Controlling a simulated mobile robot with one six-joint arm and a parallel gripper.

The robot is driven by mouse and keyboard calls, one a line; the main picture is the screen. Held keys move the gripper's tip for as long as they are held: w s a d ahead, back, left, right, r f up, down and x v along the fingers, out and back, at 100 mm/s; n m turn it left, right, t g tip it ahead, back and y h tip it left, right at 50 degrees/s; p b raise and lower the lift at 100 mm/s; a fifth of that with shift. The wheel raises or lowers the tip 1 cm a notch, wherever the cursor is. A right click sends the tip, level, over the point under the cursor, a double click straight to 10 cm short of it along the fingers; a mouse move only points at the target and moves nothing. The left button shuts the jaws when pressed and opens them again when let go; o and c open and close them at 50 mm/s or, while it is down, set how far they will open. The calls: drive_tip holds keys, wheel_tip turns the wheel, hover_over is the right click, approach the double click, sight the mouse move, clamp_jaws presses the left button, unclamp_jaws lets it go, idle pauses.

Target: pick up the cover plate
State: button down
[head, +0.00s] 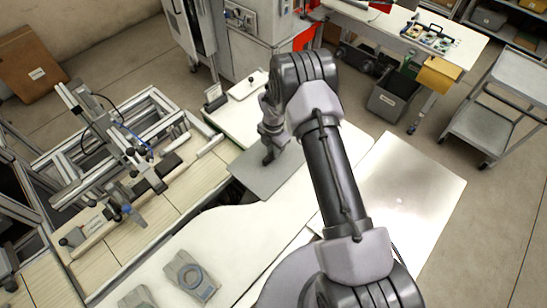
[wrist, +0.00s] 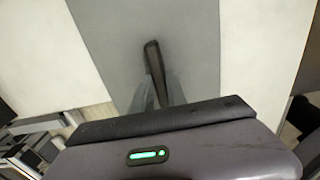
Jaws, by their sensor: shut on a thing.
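The cover plate (head: 252,182) looks like a flat grey sheet at the left side of the white bench in the head view. It also fills the upper middle of the wrist view (wrist: 110,50). My gripper (head: 268,158) points down at it from above. In the wrist view my gripper (wrist: 155,88) is shut on a narrow dark upright piece, which looks like the plate's grip. Its lower end lies hidden between the fingers. I cannot tell whether the plate rests on the bench or is just clear of it.
A white board with a dark knob (head: 248,85) lies behind my gripper. An aluminium frame rig (head: 110,150) stands at left. A grey device (head: 190,275) lies on the front bench. A shiny metal sheet (head: 410,195) is at right, partly behind my arm.

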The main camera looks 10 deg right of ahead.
drive_tip(key=shift+r, duration=0.6)
wheel_tip(320, 180, up, 3)
drive_tip(key=shift+f, duration=0.2)
drive_tip(key=s+d, duration=0.1)
drive_tip(key=s, duration=0.4)
drive_tip(key=s+d+b, duration=0.1)
drive_tip(key=s+d, duration=0.1)
drive_tip(key=s, duration=0.3)
drive_tip(key=s+d+r, duration=0.1)
drive_tip(key=s, duration=0.4)
drive_tip(key=shift+s+d+r+b, duration=0.1)
drive_tip(key=shift+s+d+b, duration=0.1)
drive_tip(key=shift+d+b, duration=0.1)
